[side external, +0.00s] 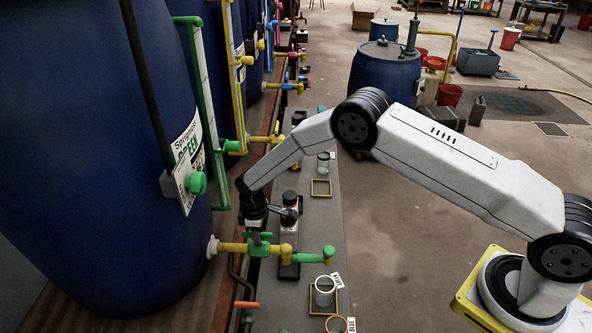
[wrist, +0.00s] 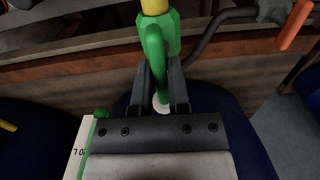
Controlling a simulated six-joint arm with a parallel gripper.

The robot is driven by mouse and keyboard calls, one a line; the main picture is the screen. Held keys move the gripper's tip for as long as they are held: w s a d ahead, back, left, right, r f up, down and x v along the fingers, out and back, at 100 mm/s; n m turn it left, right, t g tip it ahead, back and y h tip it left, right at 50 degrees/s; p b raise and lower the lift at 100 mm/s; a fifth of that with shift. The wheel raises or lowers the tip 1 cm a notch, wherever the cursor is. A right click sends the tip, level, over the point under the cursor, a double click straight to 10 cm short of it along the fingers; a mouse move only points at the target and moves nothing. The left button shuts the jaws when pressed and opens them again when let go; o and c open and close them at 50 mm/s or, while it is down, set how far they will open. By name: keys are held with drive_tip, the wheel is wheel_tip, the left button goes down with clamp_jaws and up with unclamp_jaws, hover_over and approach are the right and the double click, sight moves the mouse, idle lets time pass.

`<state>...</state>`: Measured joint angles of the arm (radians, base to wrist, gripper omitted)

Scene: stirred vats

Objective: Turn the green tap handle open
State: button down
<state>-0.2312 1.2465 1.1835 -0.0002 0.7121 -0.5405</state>
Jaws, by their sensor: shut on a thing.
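The green tap handle (wrist: 155,42) stands upright in the wrist view, next to the green valve body (wrist: 166,22). My gripper (wrist: 160,76) is shut on the handle, with one dark finger on each side of it. In the side view, my gripper (side external: 256,219) points down from above the tap, and the green handle (side external: 264,236) shows only in small part under the fingers. The tap's yellow pipe (side external: 232,247) comes out of the large blue vat (side external: 95,150), and its green spout (side external: 310,258) reaches right.
A glass jar (side external: 324,290) stands in a yellow square frame on the grey bench below the spout. An orange handle (side external: 246,305) lies nearer the camera. Green and yellow vertical pipes (side external: 203,110) stand close by the vat. A small dark device (side external: 289,215) stands right of my gripper.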

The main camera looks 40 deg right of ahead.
idle(0.3)
drive_tip(key=c, duration=0.6)
unclamp_jaws()
drive_tip(key=shift+r, duration=0.15)
drive_tip(key=shift+r, duration=3.8)
